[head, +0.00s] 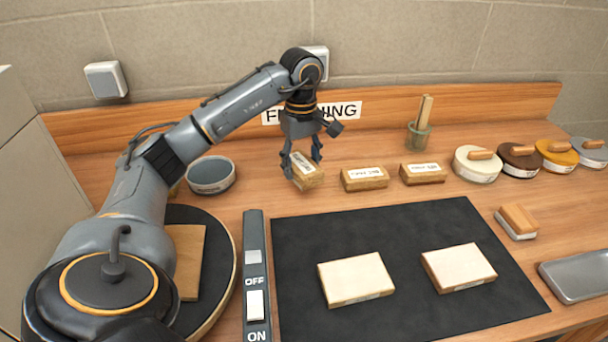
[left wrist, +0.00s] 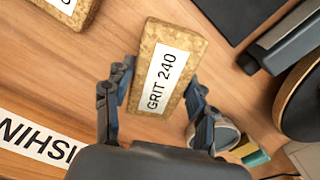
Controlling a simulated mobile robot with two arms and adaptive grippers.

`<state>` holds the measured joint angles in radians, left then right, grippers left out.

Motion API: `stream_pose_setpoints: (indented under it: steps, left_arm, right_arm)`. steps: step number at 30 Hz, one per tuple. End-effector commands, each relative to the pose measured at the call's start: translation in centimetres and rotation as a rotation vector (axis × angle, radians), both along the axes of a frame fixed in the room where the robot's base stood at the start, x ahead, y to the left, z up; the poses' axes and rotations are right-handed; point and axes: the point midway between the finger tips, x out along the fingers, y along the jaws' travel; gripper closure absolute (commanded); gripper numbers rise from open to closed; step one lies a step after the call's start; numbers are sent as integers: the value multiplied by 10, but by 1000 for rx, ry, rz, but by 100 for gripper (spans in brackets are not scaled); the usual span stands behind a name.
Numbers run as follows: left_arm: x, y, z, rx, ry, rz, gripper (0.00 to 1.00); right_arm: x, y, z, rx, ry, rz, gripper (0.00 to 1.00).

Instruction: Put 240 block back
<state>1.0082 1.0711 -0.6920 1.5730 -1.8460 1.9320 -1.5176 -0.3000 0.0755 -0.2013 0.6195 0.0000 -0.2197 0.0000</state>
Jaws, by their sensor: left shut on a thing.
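The 240 block (head: 309,177) is a cork block with a white label. In the left wrist view the label on the block (left wrist: 165,75) reads GRIT 240. My left gripper (head: 302,164) is shut on it, a finger on each side. The block looks tilted at the back of the wooden table, left of two similar labelled cork blocks (head: 365,179) (head: 423,174). I cannot tell whether its underside touches the table. My right gripper does not show.
A black mat (head: 400,225) bears two pale wooden blocks. An OFF/ON switch strip (head: 257,275) and a round dark disc (head: 222,230) lie left of it. A grey bowl (head: 211,176) stands behind the disc. Several round lidded tins (head: 476,166) stand at right.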

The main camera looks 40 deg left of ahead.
Motion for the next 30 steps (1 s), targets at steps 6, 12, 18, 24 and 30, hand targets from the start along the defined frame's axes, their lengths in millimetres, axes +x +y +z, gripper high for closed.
stream_pose_setpoints:
  steps: [6, 12, 18, 24, 30]
  left_arm:
    - [12, 5, -15, 0, 1, 1, 69]
    - [16, 7, -43, 0, 5, 0, 69]
    - [17, 8, -53, 2, -1, 0, 69]
    - [16, 8, -54, 2, -1, 0, 69]
    - [16, 8, -56, 1, 0, 0, 24]
  right_arm:
    - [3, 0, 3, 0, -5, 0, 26]
    - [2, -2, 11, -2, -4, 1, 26]
    - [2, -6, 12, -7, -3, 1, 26]
    - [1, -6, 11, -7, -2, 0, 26]
    - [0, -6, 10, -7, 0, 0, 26]
